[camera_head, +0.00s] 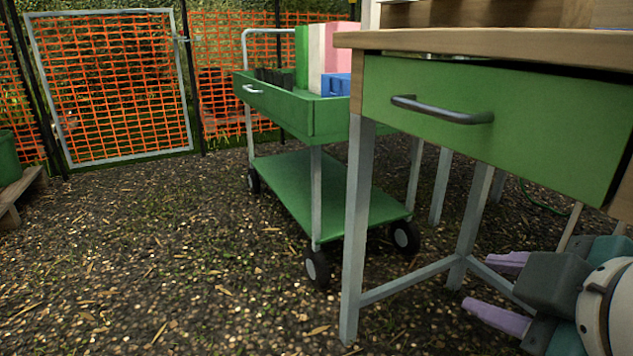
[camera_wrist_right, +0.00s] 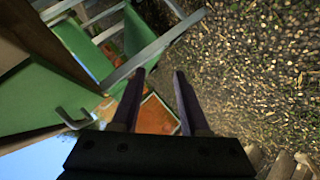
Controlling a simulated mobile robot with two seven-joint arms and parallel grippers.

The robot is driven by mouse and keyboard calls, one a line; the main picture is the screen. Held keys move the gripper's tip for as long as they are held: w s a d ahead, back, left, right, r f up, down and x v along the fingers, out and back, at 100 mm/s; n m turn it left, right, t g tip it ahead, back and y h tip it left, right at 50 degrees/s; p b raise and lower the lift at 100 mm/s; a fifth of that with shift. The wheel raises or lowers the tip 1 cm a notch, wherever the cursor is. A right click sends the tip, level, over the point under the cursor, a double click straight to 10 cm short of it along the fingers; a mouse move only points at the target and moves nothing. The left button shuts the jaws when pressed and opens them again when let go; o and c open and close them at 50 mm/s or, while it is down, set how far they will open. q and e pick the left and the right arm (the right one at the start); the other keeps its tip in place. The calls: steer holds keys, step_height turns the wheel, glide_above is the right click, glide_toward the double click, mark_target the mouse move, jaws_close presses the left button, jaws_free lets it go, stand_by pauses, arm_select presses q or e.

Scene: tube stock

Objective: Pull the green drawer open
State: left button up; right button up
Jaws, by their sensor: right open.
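The green drawer (camera_head: 545,125) sits under the wooden tabletop of the table at the right. Its front carries a grey bar handle (camera_head: 440,110). A dark gap shows along its upper right edge; I cannot tell whether it is fully shut. My right gripper (camera_head: 482,281), with lilac fingers, is open and empty, below the drawer and apart from the handle. In the right wrist view, the open fingers (camera_wrist_right: 159,73) point away, with the handle (camera_wrist_right: 76,118) left of them and the green drawer front (camera_wrist_right: 25,100) beyond it. My left gripper is not in view.
The table's grey legs (camera_head: 357,220) and crossbar (camera_head: 410,280) stand close to my right gripper. A green wheeled cart (camera_head: 290,180) with boxes and black pots stands left of the table. An orange mesh fence (camera_head: 110,90) is behind. The ground at front left is clear.

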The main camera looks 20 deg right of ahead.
steer(key=w+d+n+t+h+b, duration=0.2)
steer(key=w+n+t, duration=0.2)
steer(key=n+t+b, duration=0.1)
steer(key=n+t, duration=0.5)
steer(key=n, duration=0.5)
glide_toward(423, 109)
steer(key=w+d, duration=0.1)
steer(key=shift+m+y, duration=0.3)
steer(key=shift+y, duration=0.1)
steer(key=x, duration=0.9)
steer(key=shift+w+d+r+b, duration=0.1)
steer(key=shift+w+r+b, duration=0.05)
steer(key=shift+b, duration=0.25)
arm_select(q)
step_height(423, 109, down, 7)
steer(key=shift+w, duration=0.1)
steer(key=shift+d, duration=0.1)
arm_select(e)
jaws_close()
